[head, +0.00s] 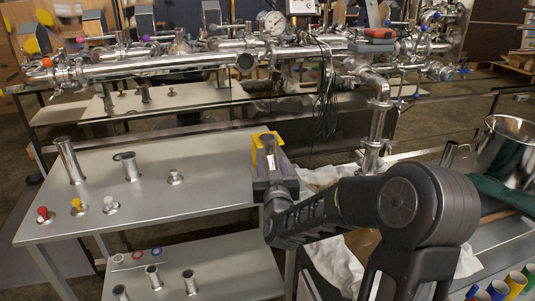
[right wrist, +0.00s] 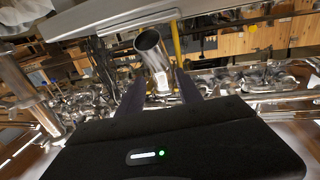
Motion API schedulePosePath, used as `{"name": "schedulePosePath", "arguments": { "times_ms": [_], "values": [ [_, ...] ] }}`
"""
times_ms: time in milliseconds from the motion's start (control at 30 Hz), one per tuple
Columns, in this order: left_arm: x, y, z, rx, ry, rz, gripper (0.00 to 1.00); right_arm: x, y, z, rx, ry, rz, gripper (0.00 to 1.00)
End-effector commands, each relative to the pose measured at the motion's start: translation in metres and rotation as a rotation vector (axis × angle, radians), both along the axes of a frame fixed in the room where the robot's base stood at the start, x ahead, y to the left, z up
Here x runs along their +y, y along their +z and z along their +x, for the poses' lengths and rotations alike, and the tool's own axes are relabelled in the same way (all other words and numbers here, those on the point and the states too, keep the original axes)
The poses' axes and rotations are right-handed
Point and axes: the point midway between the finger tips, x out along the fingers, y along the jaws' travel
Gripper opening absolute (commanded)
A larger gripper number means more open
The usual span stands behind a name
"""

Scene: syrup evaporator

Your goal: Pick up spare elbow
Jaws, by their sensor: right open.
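A shiny metal pipe piece with an open round end (right wrist: 153,50) shows in the right wrist view; it may be the spare elbow, but I cannot see its full bend. In the head view a metal piece (head: 268,144) shows at a yellow holder (head: 278,138) by the right edge of the grey table. My right gripper (head: 271,165) is at that edge, just in front of the piece. In the right wrist view its two dark fingers (right wrist: 159,88) are apart, with the pipe piece between or just beyond them; contact is not clear. My left gripper is not in view.
The grey table (head: 205,185) holds upright pipe stubs and red, yellow and white capped fittings (head: 77,207). A lower shelf (head: 225,275) holds more stubs. The large pipe assembly (head: 170,65) spans the back. A steel pot (head: 508,150) and coloured cups (head: 500,290) stand right.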

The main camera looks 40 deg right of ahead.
Motion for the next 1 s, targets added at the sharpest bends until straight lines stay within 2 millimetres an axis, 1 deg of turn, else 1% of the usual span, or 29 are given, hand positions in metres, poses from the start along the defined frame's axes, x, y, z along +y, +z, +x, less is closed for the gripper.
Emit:
{"name": "schedulePosePath", "arguments": {
  "times_ms": [267,367,567,867,1000],
  "values": [
    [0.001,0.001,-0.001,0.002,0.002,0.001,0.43,0.000,0.000,0.001,0.001,0.001,0.002,0.42],
    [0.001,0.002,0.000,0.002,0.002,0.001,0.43,-0.003,0.000,0.006,0.002,0.001,0.002,0.42],
    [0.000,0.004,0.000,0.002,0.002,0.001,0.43,-0.012,-0.001,0.022,0.002,0.001,0.002,0.42],
    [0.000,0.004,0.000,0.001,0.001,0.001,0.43,-0.013,-0.001,0.024,0.002,0.002,0.002,0.42],
    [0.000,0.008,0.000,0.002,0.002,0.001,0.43,-0.018,-0.001,0.033,0.002,0.001,0.004,0.42]
  ]
}}
